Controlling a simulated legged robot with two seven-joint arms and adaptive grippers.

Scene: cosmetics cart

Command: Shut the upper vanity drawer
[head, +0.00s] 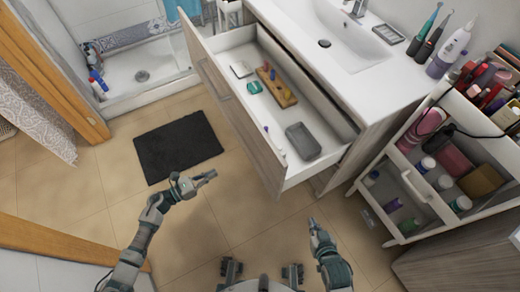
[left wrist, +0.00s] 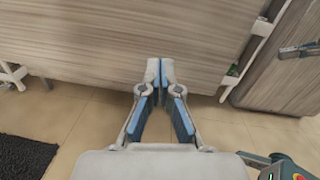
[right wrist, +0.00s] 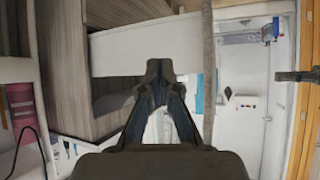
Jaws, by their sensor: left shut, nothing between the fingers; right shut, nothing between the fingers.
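The upper vanity drawer stands pulled out below the sink, with its wood-grain front (head: 243,125) facing left and its white side wall (head: 318,168) towards me. My left gripper (head: 213,175) is shut and empty, in front of the drawer front and apart from it in the head view. In the left wrist view its fingers (left wrist: 160,65) point at the wood panel (left wrist: 130,40); contact cannot be told. My right gripper (head: 312,223) is shut and empty, near the drawer's close end. In the right wrist view its fingers (right wrist: 158,68) point towards the white side wall (right wrist: 130,50).
The drawer holds a grey box (head: 303,141), a wooden holder (head: 277,88) and small items. A white cosmetics cart (head: 408,190) stands right of the vanity. A dark mat (head: 178,147) lies on the tiled floor. A wooden door frame (head: 45,75) is at the left.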

